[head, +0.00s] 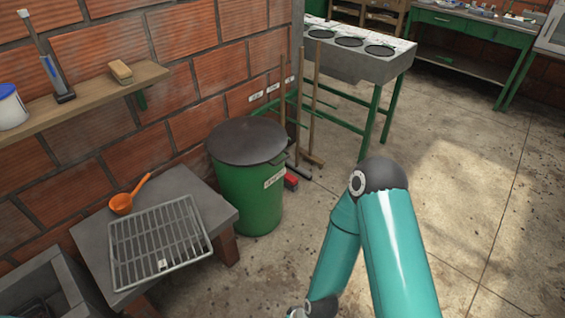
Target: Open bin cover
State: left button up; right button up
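A green bin (252,203) stands on the floor against the brick wall, left of the picture's centre. Its round dark cover (246,141) lies flat on top and closes it. A small white label (274,179) is on the bin's right side. My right arm comes in from the bottom right, bent at the elbow, with its lower part reaching down to the bottom edge; its gripper is out of the picture. My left arm and gripper do not show.
A low grey table (90,232) with a metal rack (160,243) and an orange ladle (128,196) stands left of the bin. Long-handled tools (314,105) lean behind it. A green-legged counter (345,63) stands at the back. The floor (480,190) at right is clear.

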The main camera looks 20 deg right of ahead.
aim_at(250, 140)
jog(key=z, duration=0.05)
jog(key=i, duration=1)
jog(key=u, duration=0.05)
